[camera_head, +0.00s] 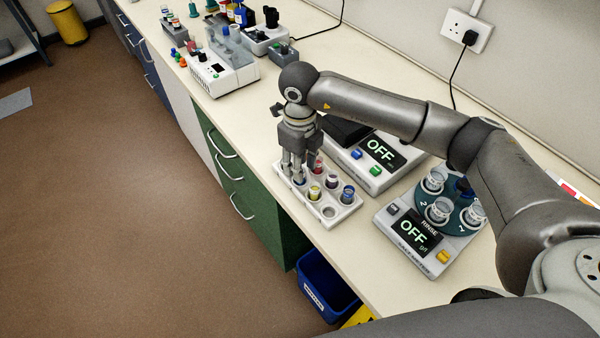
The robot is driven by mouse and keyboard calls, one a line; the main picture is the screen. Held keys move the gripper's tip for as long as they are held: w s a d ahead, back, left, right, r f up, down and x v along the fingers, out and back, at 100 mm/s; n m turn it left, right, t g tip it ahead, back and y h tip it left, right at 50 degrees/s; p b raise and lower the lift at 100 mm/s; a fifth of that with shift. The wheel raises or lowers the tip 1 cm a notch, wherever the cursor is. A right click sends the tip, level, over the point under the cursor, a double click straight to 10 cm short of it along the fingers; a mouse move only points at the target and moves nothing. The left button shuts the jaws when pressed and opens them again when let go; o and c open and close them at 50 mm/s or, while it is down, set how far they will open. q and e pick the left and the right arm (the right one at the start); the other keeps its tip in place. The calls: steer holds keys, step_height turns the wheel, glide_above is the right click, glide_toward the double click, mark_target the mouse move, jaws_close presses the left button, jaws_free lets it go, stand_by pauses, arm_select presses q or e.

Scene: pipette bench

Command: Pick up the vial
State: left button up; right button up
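A white vial rack (345,213) stands near the bench's front edge. It holds several vials: a yellow-capped one (315,192), a purple one (331,181), a blue one (348,193) and a red one (318,168). Another vial with dark blue (299,181) shows at the left end, just below my fingers. One front hole at the right looks empty. My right gripper (300,166) points down over the rack's left end, its fingers close to the vials there. The fingers hide part of that end, so I cannot tell whether they grip a vial. My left gripper is out of view.
A device reading OFF (380,152) stands behind the rack. A white instrument (222,72) and small bottles stand farther left. The bench between is clear. A blue bin (325,290) is below the edge.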

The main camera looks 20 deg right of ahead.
step_height(320, 180, down, 2)
steer(key=shift+s+f+p, duration=0.1)
steer(key=shift+s+p, duration=0.05)
steer(key=shift+p, duration=0.2)
steer(key=shift+f, duration=0.4)
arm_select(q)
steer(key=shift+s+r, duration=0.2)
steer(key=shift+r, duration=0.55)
arm_select(e)
steer(key=c, duration=0.7)
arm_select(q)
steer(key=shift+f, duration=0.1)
arm_select(e)
steer(key=shift+r, duration=0.1)
